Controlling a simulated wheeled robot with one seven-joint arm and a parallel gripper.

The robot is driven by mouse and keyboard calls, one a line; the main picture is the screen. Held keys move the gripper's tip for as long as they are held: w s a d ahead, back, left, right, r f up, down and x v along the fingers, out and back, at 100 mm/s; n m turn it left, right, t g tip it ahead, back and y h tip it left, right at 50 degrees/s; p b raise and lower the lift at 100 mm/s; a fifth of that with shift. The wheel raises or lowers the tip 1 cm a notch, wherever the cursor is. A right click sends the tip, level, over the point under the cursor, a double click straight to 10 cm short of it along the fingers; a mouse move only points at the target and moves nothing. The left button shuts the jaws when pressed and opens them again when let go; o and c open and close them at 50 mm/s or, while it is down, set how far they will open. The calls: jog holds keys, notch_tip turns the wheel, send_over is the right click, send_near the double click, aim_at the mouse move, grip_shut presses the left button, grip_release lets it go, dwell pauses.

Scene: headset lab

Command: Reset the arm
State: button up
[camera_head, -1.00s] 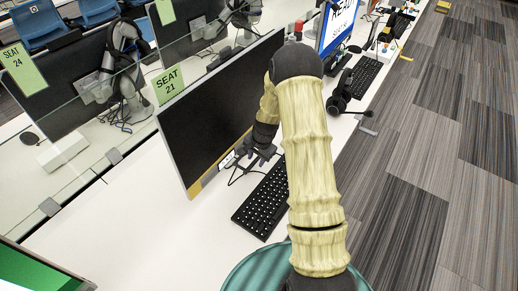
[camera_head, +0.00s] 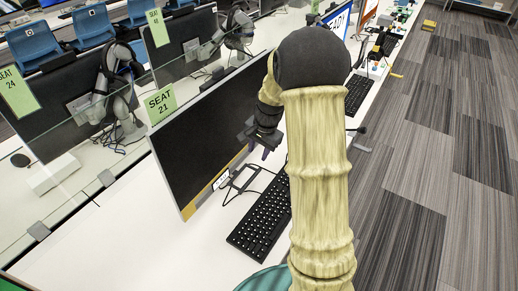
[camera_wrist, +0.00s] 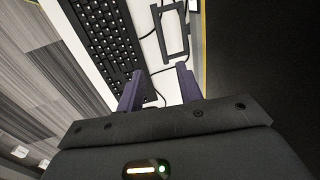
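My gripper (camera_head: 262,147) hangs in front of the black monitor marked Seat 21 (camera_head: 212,128), above the white desk. In the wrist view my gripper (camera_wrist: 158,83) shows two purple fingers spread apart with nothing between them. Below it in the wrist view are the black keyboard (camera_wrist: 108,35) and a dark rectangular frame with a cable (camera_wrist: 174,35). In the head view the keyboard (camera_head: 262,216) lies on the desk, and the frame (camera_head: 238,177) lies by the monitor's base. My arm hides part of the desk to the right.
A glass divider with a green Seat 21 sign (camera_head: 160,103) runs along the left. Headsets on stands (camera_head: 120,90) are behind it. Bare desk (camera_head: 140,235) lies at front left.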

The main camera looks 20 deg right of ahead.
jog(key=shift+r, duration=0.35)
jog(key=s+a+r+n+p, duration=0.1)
jog(key=s+a+r+n, duration=0.1)
jog(key=s, duration=0.4)
jog(key=s+a+r+n+p, duration=0.1)
jog(key=s+a+r+n, duration=0.1)
jog(key=s+n, duration=0.3)
jog(key=s+a+r+n+h+p, duration=0.1)
jog(key=s+a+r+n, duration=0.2)
jog(key=s, duration=0.5)
jog(key=shift+s+a+n+t, duration=0.15)
jog(key=shift+a+n+t, duration=0.2)
jog(key=shift+n+t, duration=0.05)
dwell(2.2)
